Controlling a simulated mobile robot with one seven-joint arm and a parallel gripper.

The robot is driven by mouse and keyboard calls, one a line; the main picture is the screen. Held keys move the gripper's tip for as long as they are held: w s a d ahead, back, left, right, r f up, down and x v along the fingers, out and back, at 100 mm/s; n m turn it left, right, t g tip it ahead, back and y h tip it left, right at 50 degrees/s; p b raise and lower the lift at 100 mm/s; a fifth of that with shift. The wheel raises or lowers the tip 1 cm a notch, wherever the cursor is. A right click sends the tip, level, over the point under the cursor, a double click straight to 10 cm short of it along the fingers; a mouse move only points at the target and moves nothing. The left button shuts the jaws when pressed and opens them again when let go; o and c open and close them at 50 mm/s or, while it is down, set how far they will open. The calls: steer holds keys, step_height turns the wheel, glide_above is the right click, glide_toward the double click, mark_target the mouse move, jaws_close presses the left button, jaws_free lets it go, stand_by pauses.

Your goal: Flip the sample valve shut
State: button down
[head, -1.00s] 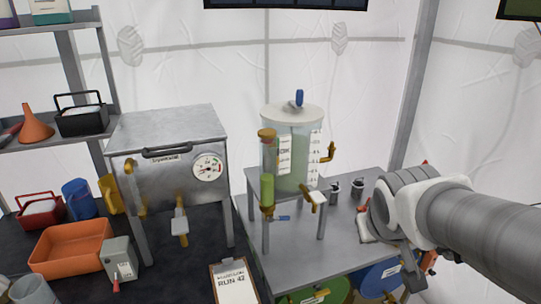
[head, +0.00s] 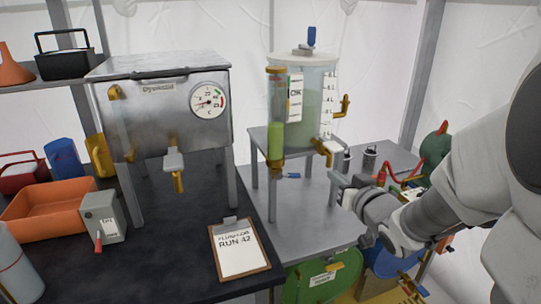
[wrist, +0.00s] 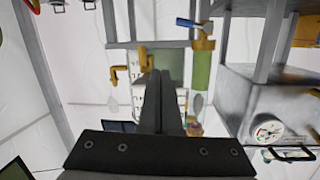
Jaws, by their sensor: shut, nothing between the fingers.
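The clear tank (head: 308,85) of pale green liquid stands on a grey metal stand. A green-filled sight tube (head: 275,130) is on its left side, with a brass fitting and a small blue lever (head: 291,175) below it. A brass tap (head: 322,147) with a pale handle is at the tank's lower front. I cannot tell which of these is the sample valve. My gripper (head: 338,185) is shut and empty, just right of the stand, apart from both. In the wrist view, the blue lever (wrist: 188,23) and tube (wrist: 201,72) appear upside down beyond the shut fingers (wrist: 160,92).
A steel box (head: 160,110) with a gauge and its own tap stands left. A clipboard (head: 239,249) lies on the dark bench before it. Small metal canisters (head: 369,160) stand behind my gripper. Green and blue drums (head: 325,275) are below the grey table.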

steer(key=shift+w+a+f+t+y+b, duration=0.2)
steer(key=shift+a+f+t+y+b, duration=0.15)
steer(key=shift+a+y, duration=0.2)
steer(key=shift+w+a+f+t+y+b, duration=0.15)
steer(key=shift+a+f+t+y+b, duration=0.15)
steer(key=shift+a+y+b, duration=0.2)
steer(key=b, duration=0.2)
glide_above(290, 176)
steer(key=s+d, duration=0.3)
steer(key=d, duration=0.1)
steer(key=f, duration=0.1)
steer(key=w+f, duration=0.1)
steer(key=f, duration=0.1)
steer(key=a+f+b, duration=0.1)
steer(key=shift+w+f, duration=0.15)
steer(key=shift+w, duration=0.1)
